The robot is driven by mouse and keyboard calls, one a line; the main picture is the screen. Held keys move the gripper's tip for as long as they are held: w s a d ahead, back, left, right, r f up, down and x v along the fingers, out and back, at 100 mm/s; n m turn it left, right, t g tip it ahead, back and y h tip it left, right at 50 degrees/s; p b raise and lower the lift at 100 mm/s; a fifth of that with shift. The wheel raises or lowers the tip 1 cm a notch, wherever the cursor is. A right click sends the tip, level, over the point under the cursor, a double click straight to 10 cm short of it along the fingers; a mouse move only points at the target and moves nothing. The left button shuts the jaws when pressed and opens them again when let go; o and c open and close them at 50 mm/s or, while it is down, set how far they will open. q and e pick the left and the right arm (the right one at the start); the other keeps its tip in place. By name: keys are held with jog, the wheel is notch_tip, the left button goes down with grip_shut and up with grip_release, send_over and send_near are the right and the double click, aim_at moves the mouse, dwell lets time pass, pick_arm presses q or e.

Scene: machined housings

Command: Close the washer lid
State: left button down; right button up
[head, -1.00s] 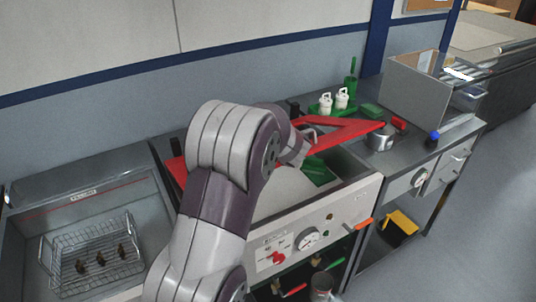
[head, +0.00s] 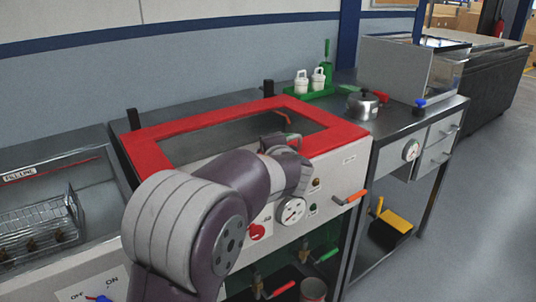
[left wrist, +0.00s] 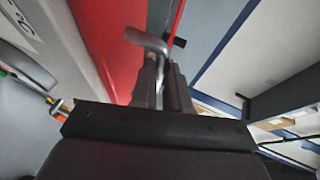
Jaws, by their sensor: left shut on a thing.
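The washer lid (head: 345,134) is a red frame with a window in the head view. It lies about level over the top of the pale-fronted washer (head: 328,173); I cannot tell whether a small gap remains under it. My left gripper (head: 282,143) is at the lid's front edge, partly hidden by my own arm. In the left wrist view the gripper (left wrist: 161,88) is shut on the grey metal lid handle (left wrist: 146,41), beside the red lid (left wrist: 112,45). My right gripper is not in view.
The washer front has a dial (head: 291,211), a red knob (head: 257,231) and an orange-handled lever (head: 350,197). A metal pot (head: 362,106) and a green tray (head: 310,93) with white bottles stand on the counter to the right. A basin with a wire basket (head: 40,220) is at left.

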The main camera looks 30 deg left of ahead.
pick_arm(q)
jog(key=shift+s+f, duration=0.15)
jog(key=shift+f, duration=0.75)
jog(key=shift+f+b, duration=0.1)
jog(key=shift+b, duration=0.2)
jog(key=c, duration=1.1)
grip_release()
jog(key=shift+s+d, duration=0.1)
jog(key=shift+r, duration=0.2)
jog(key=shift+s+d+r, duration=0.1)
jog(key=shift+s+d, duration=0.05)
jog(key=shift+s, duration=0.1)
jog(key=v, duration=1.2)
jog(key=shift+d+r+p, duration=0.1)
jog(key=shift+r+p, duration=0.1)
jog(key=shift+p, duration=0.1)
